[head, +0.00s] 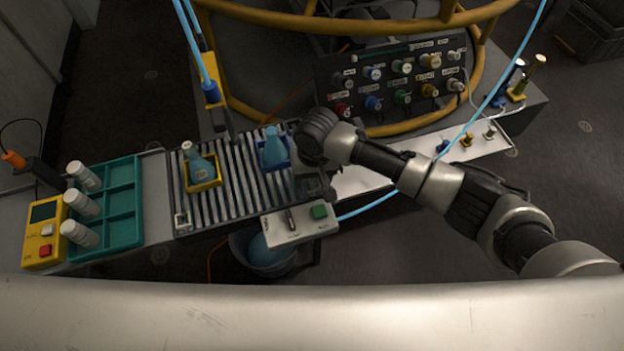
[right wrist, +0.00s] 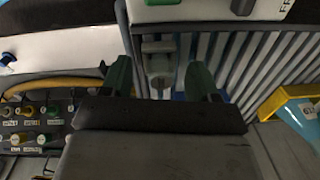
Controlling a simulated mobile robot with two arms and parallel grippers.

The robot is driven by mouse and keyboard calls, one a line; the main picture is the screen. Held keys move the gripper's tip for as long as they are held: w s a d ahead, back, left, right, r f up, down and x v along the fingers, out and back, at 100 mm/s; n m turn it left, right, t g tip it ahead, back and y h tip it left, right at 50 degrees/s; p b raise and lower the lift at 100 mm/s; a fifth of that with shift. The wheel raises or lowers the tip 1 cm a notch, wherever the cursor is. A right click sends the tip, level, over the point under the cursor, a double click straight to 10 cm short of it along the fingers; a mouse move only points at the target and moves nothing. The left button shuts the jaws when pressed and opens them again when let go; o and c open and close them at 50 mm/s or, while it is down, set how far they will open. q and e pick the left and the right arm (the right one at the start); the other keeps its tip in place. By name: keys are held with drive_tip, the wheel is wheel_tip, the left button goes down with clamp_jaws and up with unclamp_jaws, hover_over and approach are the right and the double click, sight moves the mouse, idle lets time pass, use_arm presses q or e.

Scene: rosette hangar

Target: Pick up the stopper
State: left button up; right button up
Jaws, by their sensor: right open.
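My right gripper (head: 312,184) points down at the right end of the roller conveyor (head: 232,195). In the right wrist view its two dark green fingers (right wrist: 159,78) are apart. A small grey piece with a rounded end (right wrist: 158,62) shows between them; I cannot tell whether it is the stopper or whether a finger touches it. A blue-green flask (head: 201,168) with a pale top (head: 187,148) stands in a yellow holder (head: 204,186) on the conveyor. A blue flask (head: 273,148) stands in a blue holder just left of my gripper. My left gripper is out of view.
A white control box with a green button (head: 319,212) sits at the conveyor's front edge, above a bucket (head: 266,255). A teal tray (head: 121,210) with white jars stands left. A knob panel (head: 400,85) and yellow rails lie behind. A blue hose (head: 500,85) crosses my right arm.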

drive_tip(key=shift+f, duration=0.15)
drive_tip(key=c, duration=0.8)
